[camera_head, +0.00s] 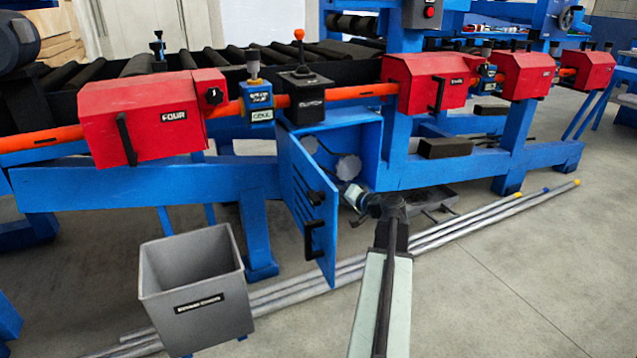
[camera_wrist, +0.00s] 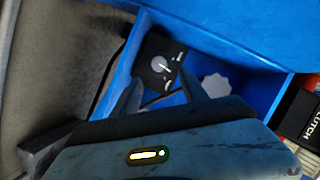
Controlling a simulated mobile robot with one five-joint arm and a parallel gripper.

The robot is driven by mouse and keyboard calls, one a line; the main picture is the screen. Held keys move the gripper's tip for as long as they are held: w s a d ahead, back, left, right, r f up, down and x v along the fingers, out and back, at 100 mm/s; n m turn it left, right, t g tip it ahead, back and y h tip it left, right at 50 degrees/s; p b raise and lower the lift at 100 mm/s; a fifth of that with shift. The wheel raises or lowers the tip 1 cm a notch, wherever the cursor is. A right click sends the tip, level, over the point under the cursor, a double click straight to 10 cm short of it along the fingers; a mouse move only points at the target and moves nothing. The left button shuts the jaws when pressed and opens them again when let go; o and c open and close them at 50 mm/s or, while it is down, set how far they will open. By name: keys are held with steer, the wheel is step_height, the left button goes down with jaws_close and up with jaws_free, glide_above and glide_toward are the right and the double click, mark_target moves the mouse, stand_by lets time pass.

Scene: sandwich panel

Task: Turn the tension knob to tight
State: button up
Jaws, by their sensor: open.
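In the head view my gripper (camera_head: 354,197) is at the mouth of the open blue cabinet (camera_head: 372,135), and the knob is not clearly visible there.
The open cabinet door (camera_head: 308,210) stands left of my arm. A pale scalloped disc (camera_wrist: 215,85) is right of the knob. A grey bin (camera_head: 195,285) stands at front left. Metal pipes (camera_head: 460,228) lie on the floor. Red boxes (camera_head: 425,84) line the frame above.

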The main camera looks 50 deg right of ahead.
steer(key=b+x, duration=0.2)
steer(key=x, duration=0.6)
steer(key=shift+f, duration=0.15)
steer(key=shift+s+d, duration=0.1)
steer(key=shift+c, duration=0.2)
